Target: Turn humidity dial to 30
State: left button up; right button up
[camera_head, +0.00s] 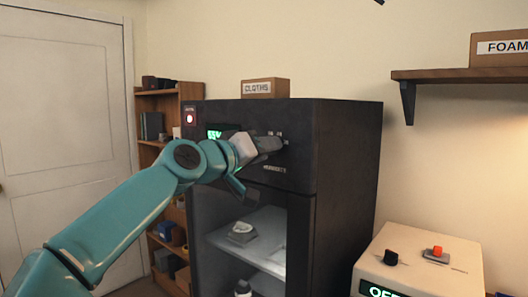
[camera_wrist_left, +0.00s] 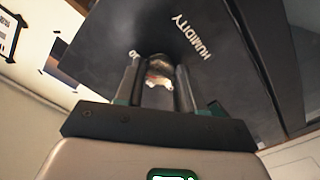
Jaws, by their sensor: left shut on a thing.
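The dark dry cabinet (camera_head: 347,150) stands at the centre of the head view. Its upper front panel carries a small green-lit display (camera_head: 213,133), partly hidden by my left arm so its reading is unclear. My left gripper (camera_head: 281,143) reaches across the panel to the dial position, above the HUMIDITY lettering. In the left wrist view the humidity dial (camera_wrist_left: 159,68) sits between the fingers of the gripper (camera_wrist_left: 158,88), which are shut on it. The dial's pointer setting cannot be read. My right gripper is not in view.
A box labelled CLOTHS (camera_head: 265,88) sits on top. A cream unit (camera_head: 420,262) with a black knob (camera_head: 391,257) and a red switch (camera_head: 437,251) stands at right. A wall shelf (camera_head: 460,76) holds a FOAM box (camera_head: 500,47).

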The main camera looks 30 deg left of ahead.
pick_arm(q)
jog(key=o, duration=1)
jog(key=s+b, duration=0.1)
jog(key=s, duration=0.4)
jog(key=s+a+b, duration=0.1)
jog(key=s, duration=0.4)
jog(key=s+b, duration=0.2)
jog(key=s, duration=0.4)
jog(key=shift+s+a, duration=0.1)
jog(key=shift+a, duration=0.05)
